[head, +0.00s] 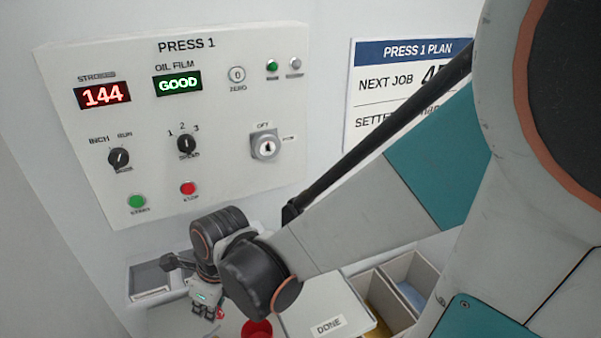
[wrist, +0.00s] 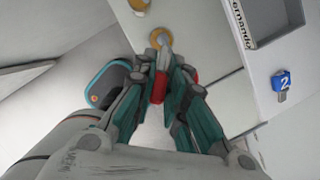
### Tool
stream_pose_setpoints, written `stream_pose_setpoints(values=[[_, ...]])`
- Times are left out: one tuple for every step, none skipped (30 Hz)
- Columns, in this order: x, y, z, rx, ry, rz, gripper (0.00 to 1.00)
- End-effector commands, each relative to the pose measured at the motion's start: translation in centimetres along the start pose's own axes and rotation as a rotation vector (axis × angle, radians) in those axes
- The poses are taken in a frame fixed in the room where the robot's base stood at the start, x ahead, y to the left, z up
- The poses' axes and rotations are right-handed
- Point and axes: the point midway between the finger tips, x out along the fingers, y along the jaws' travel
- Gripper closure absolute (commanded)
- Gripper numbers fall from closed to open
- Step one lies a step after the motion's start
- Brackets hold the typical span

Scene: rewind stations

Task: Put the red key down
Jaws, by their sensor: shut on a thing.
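The red key (wrist: 159,89) is between the fingers of my gripper (wrist: 161,66) in the wrist view. My gripper is shut on it, and the fingers hide part of it. A brass-coloured ring (wrist: 153,34) shows just beyond the fingertips, over a pale surface. I cannot tell whether the key touches that surface. In the head view my gripper (head: 206,311) is low, below the press panel, with a small bit of red (head: 220,313) at its tips.
A press panel (head: 230,110) stands behind, with a key switch (head: 265,146). A grey tray (head: 150,277), a red round container (head: 257,329), a DONE tray (head: 310,295) and bins (head: 412,272) are near. A blue tag marked 2 (wrist: 282,80) lies at right in the wrist view.

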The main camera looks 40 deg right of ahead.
Motion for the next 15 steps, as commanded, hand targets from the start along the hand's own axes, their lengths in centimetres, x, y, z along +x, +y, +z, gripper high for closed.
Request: stream_pose_setpoints(values=[[-0.5, 0.4, -0.2, 0.026, 0.0, -0.008, 1.0], [-0.6, 0.4, -0.2, 0.043, 0.001, -0.013, 1.0], [-0.7, 0.5, -0.3, 0.061, 0.001, -0.019, 1.0], [-0.7, 0.4, -0.2, 0.071, 0.001, -0.022, 1.0], [-0.7, 0.3, -0.1, 0.079, 0.001, -0.024, 1.0], [-0.6, 0.0, 0.1, 0.087, 0.001, -0.026, 1.0], [-0.5, -0.3, 0.3, 0.09, 0.001, -0.027, 1.0], [-0.4, -0.7, 0.6, 0.092, 0.001, -0.027, 1.0], [-0.2, -1.4, 1.1, 0.093, 0.001, -0.028, 1.0], [-0.1, -1.9, 1.5, 0.093, 0.001, -0.028, 1.0], [0.1, -2.5, 2.0, 0.093, 0.001, -0.028, 1.0], [0.2, -3.3, 2.6, 0.093, 0.001, -0.028, 1.0], [0.4, -3.9, 3.1, 0.092, 0.001, -0.028, 1.0], [0.5, -4.4, 3.5, 0.092, 0.001, -0.028, 1.0], [0.7, -5.1, 4.1, 0.092, 0.001, -0.027, 1.0]])
